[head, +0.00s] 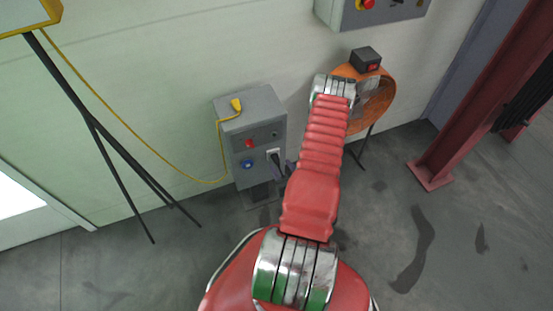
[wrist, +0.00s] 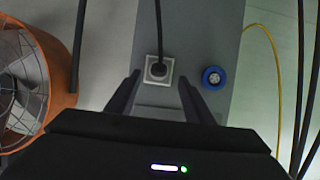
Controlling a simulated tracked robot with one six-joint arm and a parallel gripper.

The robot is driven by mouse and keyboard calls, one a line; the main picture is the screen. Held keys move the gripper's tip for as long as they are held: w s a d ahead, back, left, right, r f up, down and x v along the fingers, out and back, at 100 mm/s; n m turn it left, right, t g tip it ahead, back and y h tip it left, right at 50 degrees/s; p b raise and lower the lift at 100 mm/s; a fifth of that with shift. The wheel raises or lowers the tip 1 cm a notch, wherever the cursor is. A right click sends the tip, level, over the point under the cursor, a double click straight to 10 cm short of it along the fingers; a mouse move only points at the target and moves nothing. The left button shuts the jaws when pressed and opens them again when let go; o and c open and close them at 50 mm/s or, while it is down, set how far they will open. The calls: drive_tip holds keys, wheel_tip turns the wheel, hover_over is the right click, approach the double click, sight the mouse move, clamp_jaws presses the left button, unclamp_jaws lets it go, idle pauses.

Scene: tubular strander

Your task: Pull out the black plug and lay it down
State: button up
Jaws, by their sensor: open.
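The black plug (wrist: 158,69) sits in a white square socket (wrist: 149,82) on the front of a grey box (wrist: 200,30). Its black cable runs from it toward the top of the wrist view. In the head view the plug (head: 275,157) is small and dark on the white socket, on the right of the box front. My gripper (wrist: 160,80) is open and empty, with one finger on each side of the socket in the picture and no visible contact. How far the fingertips are from the box is unclear. In the head view my arm mostly hides the gripper.
A blue round socket (wrist: 213,77) is beside the white one. A red part (head: 250,143) is above it. A yellow plug (head: 236,104) with a yellow cable lies on the box top. An orange fan (wrist: 62,70) stands close by. Open floor (head: 380,235) lies to the right.

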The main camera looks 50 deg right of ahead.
sight(278, 161)
drive_tip(key=shift+x, duration=2.6)
drive_tip(key=shift+c, duration=0.2)
drive_tip(key=shift+d, duration=0.1)
drive_tip(key=c, duration=1.1)
drive_tip(key=shift+s, duration=0.1)
drive_tip(key=shift+s+r, duration=0.3)
drive_tip(key=shift+r, duration=0.1)
drive_tip(key=v, duration=0.5)
drive_tip(key=r+v, duration=0.1)
drive_tip(key=v, duration=0.9)
drive_tip(key=shift+w+r, duration=0.25)
drive_tip(key=shift+r, duration=0.05)
drive_tip(key=shift+s, duration=0.15)
